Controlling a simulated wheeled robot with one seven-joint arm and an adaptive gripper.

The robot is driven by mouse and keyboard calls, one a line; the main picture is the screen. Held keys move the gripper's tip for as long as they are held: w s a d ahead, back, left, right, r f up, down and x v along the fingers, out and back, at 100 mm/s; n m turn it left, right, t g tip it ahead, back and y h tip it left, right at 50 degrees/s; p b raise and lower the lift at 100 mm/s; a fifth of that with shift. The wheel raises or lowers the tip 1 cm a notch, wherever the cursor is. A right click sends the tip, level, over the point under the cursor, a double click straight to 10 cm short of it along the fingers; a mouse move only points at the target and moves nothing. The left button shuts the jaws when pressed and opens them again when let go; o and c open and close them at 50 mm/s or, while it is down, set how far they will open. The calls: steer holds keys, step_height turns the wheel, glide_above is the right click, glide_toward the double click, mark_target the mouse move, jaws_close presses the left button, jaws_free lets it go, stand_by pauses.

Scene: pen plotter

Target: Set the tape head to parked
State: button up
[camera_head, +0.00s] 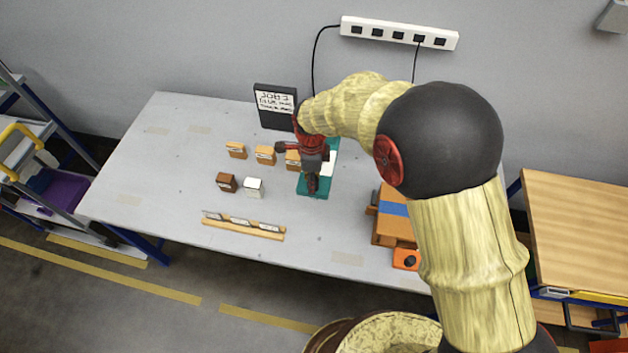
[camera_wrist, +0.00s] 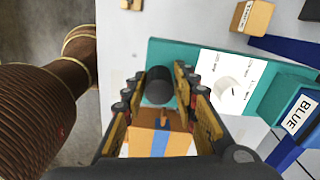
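No part carries a readable "tape head" or "parked" label, so I cannot tell for sure which part it is. A teal base (camera_wrist: 158,50) holds a white panel with a pale round dial (camera_wrist: 229,88); the dial's setting is too small to read. My gripper (camera_head: 312,187) is over this base in the head view and hides part of it. In the wrist view my gripper (camera_wrist: 160,88) is open, with a dark cylinder (camera_wrist: 158,86) showing between its fingers. Gaps show on both sides of the cylinder. Its lower end is hidden.
An orange unit with a blue stripe (camera_head: 392,208) stands right of the base. Small orange blocks (camera_head: 265,155), a wooden rack (camera_head: 243,228) and a black sign (camera_head: 275,105) are on the table. The table's left side is clear.

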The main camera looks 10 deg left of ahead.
steer(key=shift+o, duration=1.2)
steer(key=shift+a, duration=0.15)
steer(key=shift+o, duration=0.9)
step_height(320, 180, up, 12)
